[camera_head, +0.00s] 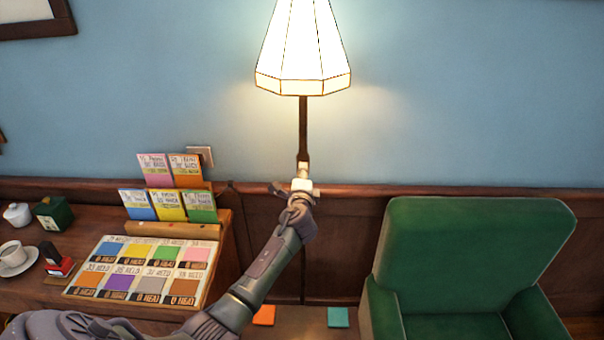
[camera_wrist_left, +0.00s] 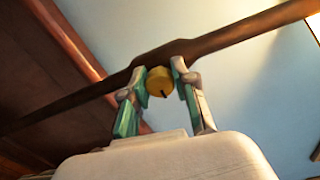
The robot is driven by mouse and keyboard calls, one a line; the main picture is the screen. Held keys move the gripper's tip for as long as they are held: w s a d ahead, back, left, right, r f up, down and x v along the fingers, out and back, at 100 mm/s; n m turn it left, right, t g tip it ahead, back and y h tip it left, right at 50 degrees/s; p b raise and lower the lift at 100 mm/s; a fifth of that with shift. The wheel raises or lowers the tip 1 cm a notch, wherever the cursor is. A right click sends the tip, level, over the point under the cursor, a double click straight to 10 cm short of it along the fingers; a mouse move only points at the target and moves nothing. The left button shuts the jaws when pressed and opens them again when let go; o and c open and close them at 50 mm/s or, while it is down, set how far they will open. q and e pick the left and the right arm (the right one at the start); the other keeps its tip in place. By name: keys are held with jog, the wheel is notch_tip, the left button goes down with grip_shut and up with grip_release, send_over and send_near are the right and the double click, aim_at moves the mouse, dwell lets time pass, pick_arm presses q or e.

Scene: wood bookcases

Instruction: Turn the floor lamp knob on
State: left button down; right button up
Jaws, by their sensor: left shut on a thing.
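The floor lamp (camera_head: 304,50) stands against the blue wall with its paneled shade glowing brightly. Its dark pole (camera_head: 303,125) runs down behind my left gripper. In the left wrist view the pole (camera_wrist_left: 225,38) crosses diagonally, and the round yellow knob (camera_wrist_left: 160,81) with a dark mark sits on it. My left gripper (camera_head: 303,172) is at the pole below the shade. In the wrist view its two fingers (camera_wrist_left: 160,88) are on either side of the knob, shut on it. The knob is too small to make out in the head view. My right gripper is not in view.
A green armchair (camera_head: 470,250) stands right of the lamp. At left, a wooden counter holds a display of colored cards (camera_head: 145,270), a red stamp (camera_head: 58,265) and a cup on a saucer (camera_head: 14,258). Orange and teal pieces lie below the arm. The wall around the pole is clear.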

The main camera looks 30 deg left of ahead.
pick_arm(q)
jog(key=shift+f, duration=0.1)
dwell(0.4)
jog(key=c, duration=0.9)
grip_release()
jog(key=shift+s+d, duration=0.1)
jog(key=v, duration=1.1)
jog(key=shift+s, duration=0.35)
jog(key=shift+d, duration=0.2)
